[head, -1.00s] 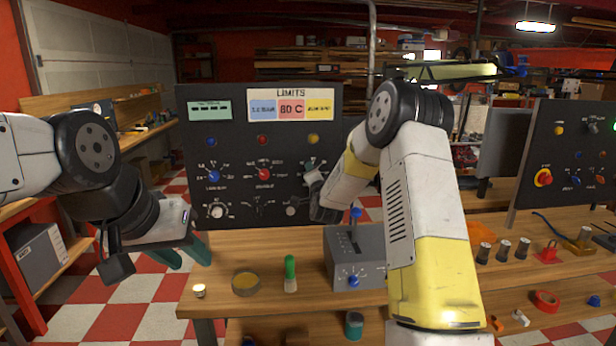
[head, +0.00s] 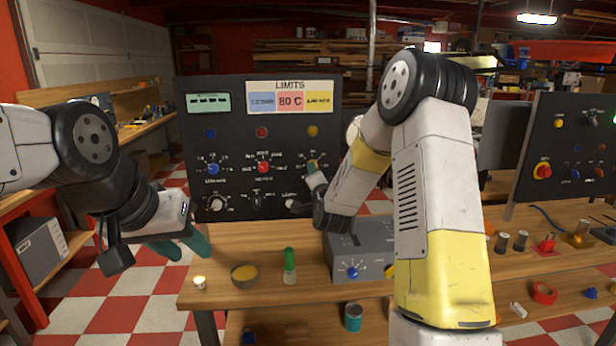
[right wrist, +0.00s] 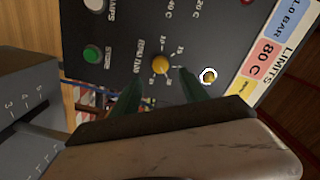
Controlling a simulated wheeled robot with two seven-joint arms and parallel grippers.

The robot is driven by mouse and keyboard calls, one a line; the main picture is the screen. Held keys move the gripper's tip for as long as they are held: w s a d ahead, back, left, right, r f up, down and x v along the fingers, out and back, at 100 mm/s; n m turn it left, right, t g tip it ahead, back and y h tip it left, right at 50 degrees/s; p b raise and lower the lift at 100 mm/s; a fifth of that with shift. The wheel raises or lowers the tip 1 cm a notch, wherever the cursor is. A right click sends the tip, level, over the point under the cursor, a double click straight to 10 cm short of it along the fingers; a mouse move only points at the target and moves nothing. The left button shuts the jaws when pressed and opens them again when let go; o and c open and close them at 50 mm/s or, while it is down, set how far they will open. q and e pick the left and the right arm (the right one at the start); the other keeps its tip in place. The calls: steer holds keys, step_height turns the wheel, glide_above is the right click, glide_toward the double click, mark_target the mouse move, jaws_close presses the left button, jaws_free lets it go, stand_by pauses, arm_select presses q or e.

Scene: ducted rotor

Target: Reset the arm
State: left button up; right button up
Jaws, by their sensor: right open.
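The task names only the arm. My right arm (head: 435,180) reaches up, bends at its black elbow and comes down to the black panel. In the right wrist view, my right gripper (right wrist: 160,92) has its two green fingers apart and empty. A yellow knob (right wrist: 160,64) on the panel shows between and beyond the fingertips; I see no contact. In the head view the right fingers are mostly hidden. My left gripper (head: 186,247) hangs at the left, its green fingers apart and empty, close to the workbench's left end.
The black panel (head: 225,135) with a LIMITS label stands behind the workbench (head: 240,300). A grey box (head: 372,250) with a blue knob sits below the right forearm.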

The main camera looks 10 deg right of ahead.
steer(key=s+r+n+g+y, duration=0.1)
steer(key=s+r+n+g, duration=0.25)
steer(key=s, duration=0.45)
steer(key=s+r+n+g+y, duration=0.1)
steer(key=s+r+n+g, duration=0.1)
steer(key=s+r+n, duration=0.4)
steer(key=s+d+f+n+g, duration=0.1)
steer(key=s+g, duration=0.2)
steer(key=s, duration=1)
steer(key=s+f+n+g, duration=0.2)
steer(key=s+g, duration=0.1)
steer(key=s, duration=1.1)
steer(key=shift+s+d+f, duration=0.25)
steer(key=shift+d+f, duration=0.05)
steer(key=shift+d, duration=0.05)
